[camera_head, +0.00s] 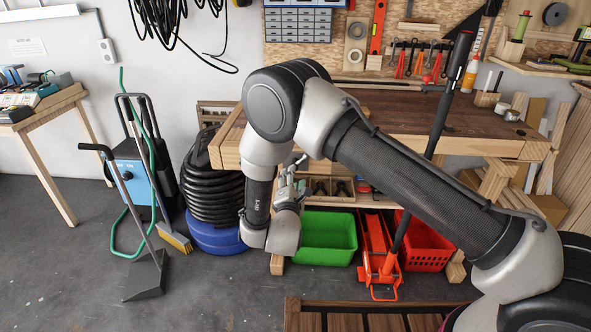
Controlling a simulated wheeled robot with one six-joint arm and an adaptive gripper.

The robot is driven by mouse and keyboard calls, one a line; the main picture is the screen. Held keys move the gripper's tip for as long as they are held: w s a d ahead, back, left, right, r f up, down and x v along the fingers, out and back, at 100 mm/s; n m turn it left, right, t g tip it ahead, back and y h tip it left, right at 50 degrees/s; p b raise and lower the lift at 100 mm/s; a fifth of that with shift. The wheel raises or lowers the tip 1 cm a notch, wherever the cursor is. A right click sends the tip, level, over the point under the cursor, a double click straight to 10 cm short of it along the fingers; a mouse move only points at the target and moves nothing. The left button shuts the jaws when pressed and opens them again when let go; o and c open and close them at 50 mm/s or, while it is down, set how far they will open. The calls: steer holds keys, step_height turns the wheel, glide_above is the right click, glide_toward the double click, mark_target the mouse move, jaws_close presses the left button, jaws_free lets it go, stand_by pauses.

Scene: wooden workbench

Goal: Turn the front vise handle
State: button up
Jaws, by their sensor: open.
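The wooden workbench (455,125) stands across the middle, with a dark brown top and a pale front edge. A pale wooden block, which looks like the front vise jaw (229,140), shows at the bench's left end, left of my arm. I cannot make out the vise handle; my arm covers much of that area. My gripper (293,168) is in front of the bench's left part, just below the top's edge, its fingers pointing up and away. It is open, with nothing seen in it. I cannot tell whether it touches anything.
Below the bench are a green bin (325,238), a red floor jack (377,255) with a long black handle, and a red basket (428,245). A black hose coil (208,180) on a blue drum stands left. A dustpan (147,277) and broom stand farther left.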

steer(key=w, duration=0.7)
steer(key=shift+d, duration=0.1)
jaws_close()
